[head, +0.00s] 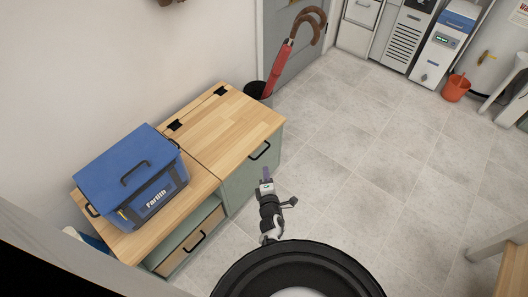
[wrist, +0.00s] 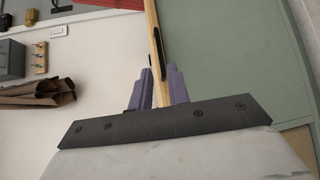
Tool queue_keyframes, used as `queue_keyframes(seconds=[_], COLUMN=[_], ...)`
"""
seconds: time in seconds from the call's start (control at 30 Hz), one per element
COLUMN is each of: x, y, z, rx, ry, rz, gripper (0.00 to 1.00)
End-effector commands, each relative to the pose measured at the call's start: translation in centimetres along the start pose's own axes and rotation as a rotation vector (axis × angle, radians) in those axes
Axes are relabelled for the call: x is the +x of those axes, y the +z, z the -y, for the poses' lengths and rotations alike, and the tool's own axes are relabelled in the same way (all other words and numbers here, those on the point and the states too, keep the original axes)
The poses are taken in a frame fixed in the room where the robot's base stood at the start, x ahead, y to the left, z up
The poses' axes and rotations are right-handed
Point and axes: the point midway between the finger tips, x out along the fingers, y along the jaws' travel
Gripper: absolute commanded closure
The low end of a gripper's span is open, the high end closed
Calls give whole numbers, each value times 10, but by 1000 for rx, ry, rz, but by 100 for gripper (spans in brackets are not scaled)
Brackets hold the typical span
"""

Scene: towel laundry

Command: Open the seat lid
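The wooden seat lid (head: 232,125) lies flat and shut on the right part of a green bench. Two black hinges are at its back edge, and a black handle (head: 260,150) is at its front edge. My gripper (head: 267,172) is in front of the bench, near the handle but apparently short of it. In the wrist view its two purple fingers (wrist: 162,88) are apart, with the lid's wooden edge (wrist: 153,22) showing between and beyond them. The handle (wrist: 158,52) shows just past the fingertips. Nothing is seen held.
A blue box (head: 130,175) marked "Farlith" stands on the bench's left part, above a slightly open drawer (head: 195,238). A dark bin (head: 258,93) with a red umbrella stands behind the lid's right corner. The tiled floor (head: 370,170) to the right is clear.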

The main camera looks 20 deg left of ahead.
Motion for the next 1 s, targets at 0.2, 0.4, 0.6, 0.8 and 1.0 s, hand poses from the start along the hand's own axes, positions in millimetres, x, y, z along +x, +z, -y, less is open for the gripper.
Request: queue_keyframes(seconds=[0.2,0.4,0.6,0.8,1.0], x=[45,85,110,121,122], y=[1,0,0,0,0], z=[3,4,2,0,-2], rx=[-1,0,0,2,3], ry=[4,6,4,2,2], rz=[0,-1,-1,-1,0], gripper=[82,82,82,82,82])
